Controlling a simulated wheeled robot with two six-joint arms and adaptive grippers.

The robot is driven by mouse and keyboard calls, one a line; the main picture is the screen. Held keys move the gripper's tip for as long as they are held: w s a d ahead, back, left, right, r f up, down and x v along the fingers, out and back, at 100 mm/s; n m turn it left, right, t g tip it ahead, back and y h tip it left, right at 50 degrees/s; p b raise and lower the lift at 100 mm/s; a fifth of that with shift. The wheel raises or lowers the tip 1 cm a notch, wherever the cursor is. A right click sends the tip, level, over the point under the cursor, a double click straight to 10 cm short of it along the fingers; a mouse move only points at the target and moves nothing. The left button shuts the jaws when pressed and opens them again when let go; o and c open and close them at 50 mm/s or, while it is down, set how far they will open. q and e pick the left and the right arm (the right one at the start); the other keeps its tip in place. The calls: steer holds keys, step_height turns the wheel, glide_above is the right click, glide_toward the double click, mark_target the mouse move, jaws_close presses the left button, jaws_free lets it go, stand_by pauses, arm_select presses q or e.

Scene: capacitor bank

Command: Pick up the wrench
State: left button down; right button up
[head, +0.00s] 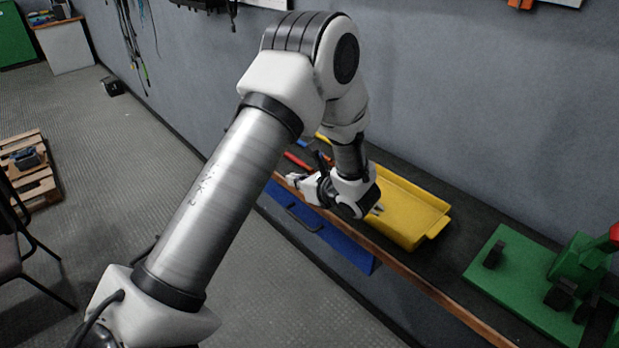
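I cannot make out a wrench for certain. A red tool part (297,160) shows on the bench behind my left forearm, partly hidden by my arm. A small grey metal piece (378,209) shows at the yellow tray, beside my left wrist; I cannot tell what it is. My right gripper is not in view.
The dark bench (455,262) runs along the grey wall. A yellow tray (428,202) lies on it, right of my wrist. A green machine (530,275) stands farther right. A blue drawer front (318,232) is below the edge. A wooden pallet (32,185) lies on the floor at left.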

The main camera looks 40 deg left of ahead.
arm_select(q)
steer(key=c, duration=1.3)
jaws_free()
steer(key=shift+w, duration=0.1)
steer(key=shift+c, duration=0.2)
steer(key=o, duration=1)
steer(key=shift+c, duration=0.2)
